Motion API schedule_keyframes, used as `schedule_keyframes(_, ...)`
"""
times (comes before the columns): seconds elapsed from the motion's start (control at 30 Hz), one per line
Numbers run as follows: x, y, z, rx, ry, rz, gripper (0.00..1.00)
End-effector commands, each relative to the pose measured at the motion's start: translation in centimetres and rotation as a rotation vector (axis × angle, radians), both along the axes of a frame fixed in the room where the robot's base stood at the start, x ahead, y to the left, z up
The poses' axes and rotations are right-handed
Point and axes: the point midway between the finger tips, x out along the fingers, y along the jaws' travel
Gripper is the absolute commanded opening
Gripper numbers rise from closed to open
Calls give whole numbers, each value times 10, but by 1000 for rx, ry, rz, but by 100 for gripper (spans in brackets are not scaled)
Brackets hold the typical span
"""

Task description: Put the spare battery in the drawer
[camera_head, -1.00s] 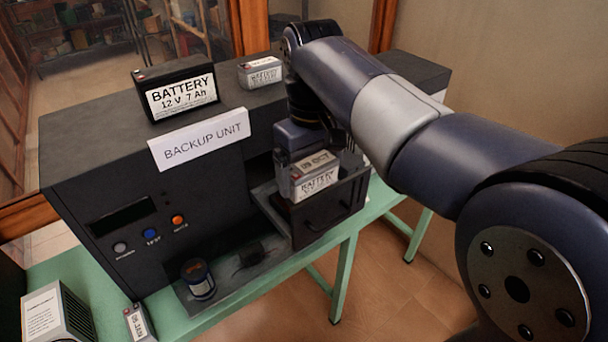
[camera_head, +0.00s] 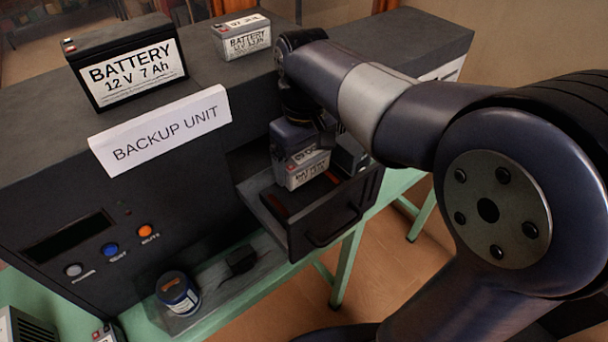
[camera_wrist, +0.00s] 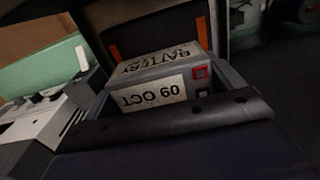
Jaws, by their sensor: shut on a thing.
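A small grey battery (camera_head: 305,174) is in my gripper (camera_head: 298,150), at the open drawer (camera_head: 345,215) of the backup unit. In the wrist view the battery (camera_wrist: 165,85) shows a label reading "09 OCT", upside down, and a red terminal. The battery is low, over or inside the drawer; whether its base touches the drawer floor is hidden. My fingertips are mostly hidden by the gripper body. The drawer is pulled out, with a handle on its front and red strips inside.
On top of the backup unit (camera_head: 60,150) stand a large 12 V 7 Ah battery (camera_head: 128,70) and another small battery (camera_head: 242,38). A dark box-like thing (camera_head: 350,155) is beside the held battery. A dark round canister (camera_head: 178,292) stands below, left of the drawer.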

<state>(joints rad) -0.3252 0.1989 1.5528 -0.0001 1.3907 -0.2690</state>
Motion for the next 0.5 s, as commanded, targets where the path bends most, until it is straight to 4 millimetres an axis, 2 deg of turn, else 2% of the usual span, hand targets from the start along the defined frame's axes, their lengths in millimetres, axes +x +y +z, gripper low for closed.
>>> schedule_keyframes(0.13, 0, 0, -11, 0, 0, 0, 40)
schedule_keyframes(0.3, 0, 0, -35, -1, 1, 0, 40)
schedule_keyframes(0.5, 0, 0, -43, 1, -3, 0, 40)
